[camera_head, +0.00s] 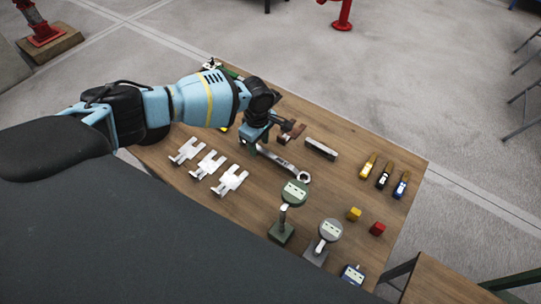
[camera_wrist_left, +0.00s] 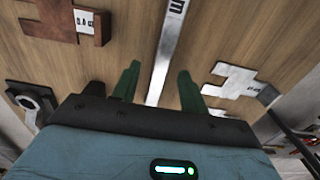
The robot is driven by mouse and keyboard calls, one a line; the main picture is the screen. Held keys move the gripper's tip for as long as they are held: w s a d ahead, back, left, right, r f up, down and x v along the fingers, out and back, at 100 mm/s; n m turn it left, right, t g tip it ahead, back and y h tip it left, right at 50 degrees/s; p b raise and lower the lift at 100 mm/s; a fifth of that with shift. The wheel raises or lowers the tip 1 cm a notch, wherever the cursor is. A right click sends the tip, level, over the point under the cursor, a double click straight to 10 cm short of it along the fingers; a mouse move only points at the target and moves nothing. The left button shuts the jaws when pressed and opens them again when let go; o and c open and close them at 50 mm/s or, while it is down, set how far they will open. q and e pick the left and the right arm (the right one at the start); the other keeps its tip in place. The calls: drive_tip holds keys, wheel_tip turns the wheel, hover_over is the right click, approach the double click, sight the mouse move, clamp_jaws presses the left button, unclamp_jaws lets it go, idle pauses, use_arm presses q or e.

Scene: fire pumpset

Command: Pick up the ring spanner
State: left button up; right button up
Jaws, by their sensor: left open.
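The ring spanner (camera_head: 283,163) is a long silver bar lying on the wooden table, with its ring end toward the lower right in the head view. Its near end is hidden by my left gripper (camera_head: 256,138), which hangs over it. In the left wrist view the shaft of the spanner (camera_wrist_left: 169,45) runs between the two green fingers of my left gripper (camera_wrist_left: 158,72). The fingers stand apart on either side of the shaft. The picture does not show whether they touch it. My right gripper is in neither view.
A brown block (camera_head: 293,130) and a dark bar (camera_head: 320,148) lie close by on the table (camera_head: 330,185). Several white forked pieces (camera_head: 208,164) lie to the left. A green gauge (camera_head: 294,193), a grey gauge (camera_head: 329,231), small cubes and coloured tools stand toward the right.

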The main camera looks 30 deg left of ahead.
use_arm(q)
drive_tip(key=shift+f, duration=0.5)
clamp_jaws()
drive_tip(key=shift+r, duration=0.1)
